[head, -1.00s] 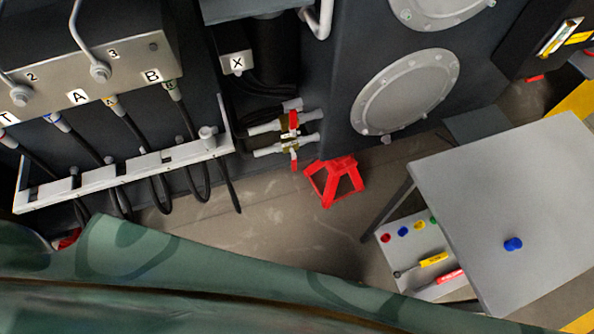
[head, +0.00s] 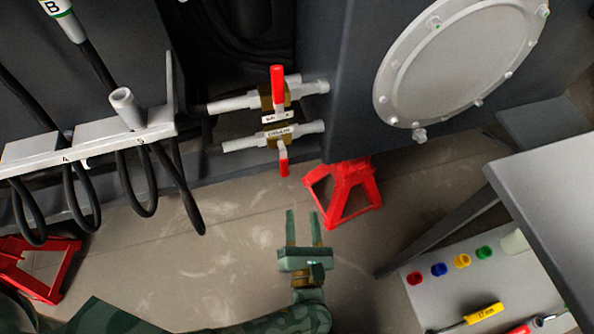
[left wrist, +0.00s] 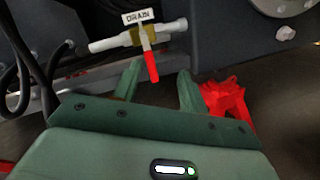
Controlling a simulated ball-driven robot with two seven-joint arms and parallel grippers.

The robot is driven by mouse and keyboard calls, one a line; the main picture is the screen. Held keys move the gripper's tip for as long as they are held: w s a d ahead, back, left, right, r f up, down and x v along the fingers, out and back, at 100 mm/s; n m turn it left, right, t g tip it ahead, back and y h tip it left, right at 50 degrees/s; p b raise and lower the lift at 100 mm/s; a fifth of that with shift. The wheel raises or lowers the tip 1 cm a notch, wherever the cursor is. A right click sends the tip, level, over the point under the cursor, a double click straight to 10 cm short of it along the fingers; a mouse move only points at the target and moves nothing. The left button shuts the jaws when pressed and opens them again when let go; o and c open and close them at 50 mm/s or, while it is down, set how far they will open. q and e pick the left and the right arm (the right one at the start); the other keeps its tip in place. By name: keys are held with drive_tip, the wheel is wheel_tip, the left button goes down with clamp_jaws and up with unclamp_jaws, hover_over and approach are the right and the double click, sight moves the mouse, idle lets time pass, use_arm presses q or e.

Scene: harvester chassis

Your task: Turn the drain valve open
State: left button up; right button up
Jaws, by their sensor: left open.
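The drain valve (head: 279,136) is the lower of two brass-bodied valves with white pipe ends. Its label reads DRAIN, and its red-tipped lever (head: 283,164) hangs down, across the pipe. In the left wrist view the valve (left wrist: 146,38) is ahead of the fingers, and its red lever (left wrist: 151,66) points down between them in the picture. My left gripper (head: 304,214) is open and empty, below the lever in the head view and apart from it. My right gripper is not in view.
The upper valve's red handle (head: 277,85) stands just above. A red jack stand (head: 343,192) is close to the right of my gripper. Black hoses hang from a white rack (head: 90,140) at left. A grey table (head: 555,200) stands at right.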

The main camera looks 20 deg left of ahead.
use_arm(q)
wheel_tip(320, 180, down, 4)
drive_tip(key=n+g+y+b, duration=0.2)
drive_tip(key=n+b, duration=0.1)
drive_tip(key=n, duration=0.3)
drive_tip(key=n+b, duration=0.1)
drive_tip(key=b, duration=0.2)
approach(284, 168)
drive_tip(key=shift+g+y, duration=0.3)
drive_tip(key=shift+y, duration=0.1)
drive_tip(key=x, duration=0.8)
drive_tip(key=shift+w+d, duration=0.25)
drive_tip(key=shift+w, duration=0.15)
drive_tip(key=shift+w+a+r, duration=0.1)
drive_tip(key=shift+w+a, duration=0.1)
drive_tip(key=shift+w, duration=0.15)
drive_tip(key=shift+s, duration=0.1)
clamp_jaws()
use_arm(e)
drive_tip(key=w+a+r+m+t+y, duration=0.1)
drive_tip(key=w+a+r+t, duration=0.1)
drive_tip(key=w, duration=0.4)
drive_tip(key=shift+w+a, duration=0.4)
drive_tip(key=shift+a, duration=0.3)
